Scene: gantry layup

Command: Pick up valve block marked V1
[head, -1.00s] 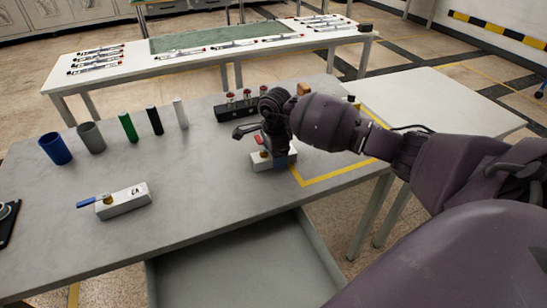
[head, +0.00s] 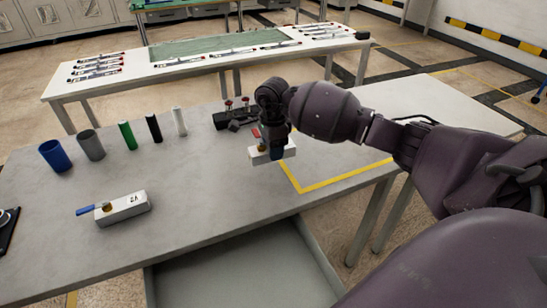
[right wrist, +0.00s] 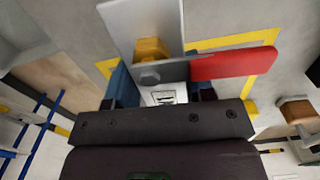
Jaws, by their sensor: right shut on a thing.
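A white valve block (head: 258,156) with a red handle hangs in my right gripper (head: 277,152), a little above the table near the yellow outline. The right wrist view shows this block (right wrist: 140,18) close up, with its brass fitting and red handle (right wrist: 235,64), between the blue fingers of my right gripper (right wrist: 163,92). Its label is partly covered and I cannot read it. A second white valve block (head: 125,207) with a blue handle lies at the left front of the table. Its marking appears upside down and looks like V2. My left gripper is not in view.
Blue, grey, green, black and white cylinders stand along the table's left rear, the blue cup (head: 55,155) leftmost. A dark rack (head: 235,116) stands behind my right gripper. An open grey drawer (head: 240,265) lies below the front edge. The table's middle is clear.

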